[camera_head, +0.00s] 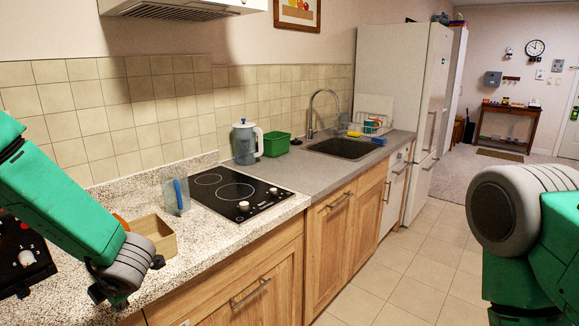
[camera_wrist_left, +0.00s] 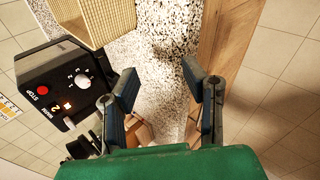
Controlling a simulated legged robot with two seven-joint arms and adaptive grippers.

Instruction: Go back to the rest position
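My left arm comes in from the left of the head view, and its gripper (camera_head: 118,298) is low over the speckled counter (camera_head: 215,262) near the front edge. In the left wrist view the two fingers of my left gripper (camera_wrist_left: 162,78) stand well apart. Only speckled counter shows between the fingertips, so the gripper is open and empty. Part of my right arm shows at the right edge of the head view, beyond the counter and above the tiled floor. Its gripper cannot be made out.
A dark toaster (camera_head: 22,258) with a knob stands at the left, close to my left gripper. A tan wooden box (camera_head: 163,243), clear cup (camera_head: 171,203) and black cooktop (camera_head: 228,191) lie farther along. A pitcher (camera_head: 244,150) stands behind. The tiled floor (camera_head: 420,265) is clear.

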